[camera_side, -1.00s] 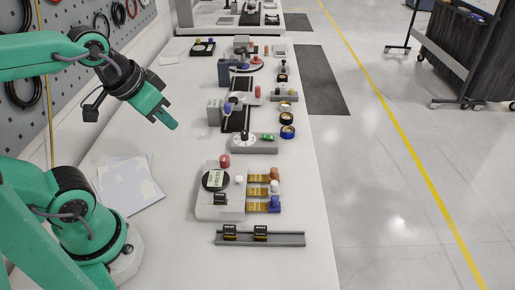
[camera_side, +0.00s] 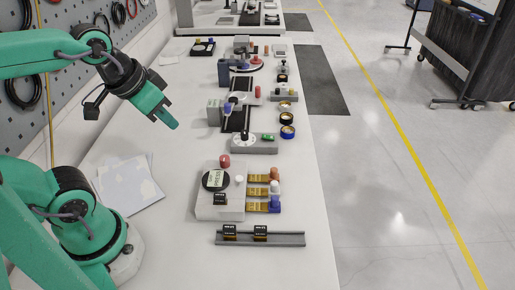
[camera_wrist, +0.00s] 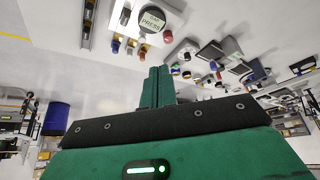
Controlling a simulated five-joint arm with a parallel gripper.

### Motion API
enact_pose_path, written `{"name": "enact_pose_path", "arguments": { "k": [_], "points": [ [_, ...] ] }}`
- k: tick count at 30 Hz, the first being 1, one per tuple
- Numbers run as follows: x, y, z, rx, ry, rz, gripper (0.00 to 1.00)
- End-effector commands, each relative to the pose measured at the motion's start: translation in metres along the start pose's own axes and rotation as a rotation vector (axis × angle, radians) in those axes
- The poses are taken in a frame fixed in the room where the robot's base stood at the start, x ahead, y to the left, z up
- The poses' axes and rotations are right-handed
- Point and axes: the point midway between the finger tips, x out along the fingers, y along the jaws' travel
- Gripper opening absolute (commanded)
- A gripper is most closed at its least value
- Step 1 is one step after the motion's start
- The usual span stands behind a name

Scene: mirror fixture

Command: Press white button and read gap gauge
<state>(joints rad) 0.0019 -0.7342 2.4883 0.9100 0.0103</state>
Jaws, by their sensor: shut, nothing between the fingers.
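The white fixture block (camera_side: 232,211) sits on the bench, with a black round gauge (camera_side: 207,187) on its top. The gauge's pale label is too small to read in the side view. In the wrist view the gauge (camera_wrist: 141,33) shows near the top edge, and its label seems to read "GAP PRESS". A white button (camera_side: 239,180) stands right of the gauge, and a red button (camera_side: 224,161) behind it. My gripper (camera_side: 172,123) is shut and empty, raised well above the bench, left of and behind the fixture. Its closed fingers also show in the wrist view (camera_wrist: 160,72).
A grey rail (camera_side: 285,239) with two black blocks lies in front. A dial box (camera_side: 262,147) and tape rolls (camera_side: 287,132) stand behind. Papers (camera_side: 130,185) lie left.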

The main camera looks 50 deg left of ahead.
Motion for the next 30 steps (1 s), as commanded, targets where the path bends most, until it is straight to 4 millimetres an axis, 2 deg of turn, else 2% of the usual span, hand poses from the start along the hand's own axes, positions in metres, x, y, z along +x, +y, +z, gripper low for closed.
{"name": "enact_pose_path", "arguments": {
  "k": [13, 30],
  "points": [
    [0.009, 0.006, -0.019, 0.142, -0.180, 0.023, 0.00],
    [0.038, 0.020, -0.050, 0.396, -0.489, 0.104, 0.00]
  ]
}}
